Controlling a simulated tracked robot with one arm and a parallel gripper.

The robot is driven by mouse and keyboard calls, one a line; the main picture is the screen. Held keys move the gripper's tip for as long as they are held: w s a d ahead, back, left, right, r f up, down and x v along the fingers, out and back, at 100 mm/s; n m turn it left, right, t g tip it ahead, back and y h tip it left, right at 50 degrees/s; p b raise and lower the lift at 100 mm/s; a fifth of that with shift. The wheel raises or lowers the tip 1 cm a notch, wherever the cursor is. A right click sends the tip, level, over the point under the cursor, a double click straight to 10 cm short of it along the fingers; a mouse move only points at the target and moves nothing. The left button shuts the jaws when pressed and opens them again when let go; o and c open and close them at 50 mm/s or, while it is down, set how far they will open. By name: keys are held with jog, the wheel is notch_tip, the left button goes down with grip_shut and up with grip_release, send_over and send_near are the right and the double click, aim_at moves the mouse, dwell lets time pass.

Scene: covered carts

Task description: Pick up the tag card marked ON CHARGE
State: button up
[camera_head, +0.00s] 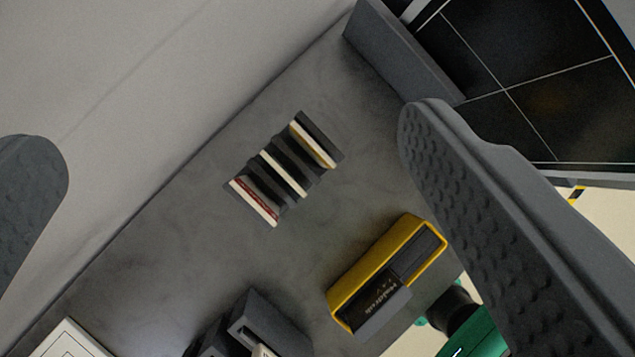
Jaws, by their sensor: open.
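A small dark slotted holder (328,134) stands on the grey surface between my fingers. Three thin cards stand in it, seen nearly edge-on: one with a red band (255,199), a plain white one (283,174) and one with a yellowish band (313,146). No marking on them can be read, so I cannot tell which says ON CHARGE. My gripper (232,140) is open and empty. Its left finger shows at the left edge and its right finger lies right of the holder. The cards are apart from both fingers.
A yellow and black device (388,274) lies at lower right, near a green and black tool (468,328). A dark grey holder (262,325) and a white box (70,341) are at the bottom edge. A pale wall (150,80) rises at left, a grey ledge (400,50) at top right.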

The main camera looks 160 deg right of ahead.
jog(key=w+a+f+m+g+h, duration=0.1)
jog(key=a+f+m+g+h, duration=0.3)
jog(key=f, duration=0.7)
jog(key=m+g+h+b, duration=0.2)
jog(key=m+h, duration=0.2)
jog(key=m, duration=0.2)
send_near(311, 147)
jog(key=shift+p+x, duration=0.45)
jog(key=shift+x, duration=3.5)
jog(key=shift+c, duration=0.3)
jog(key=c, duration=1.2)
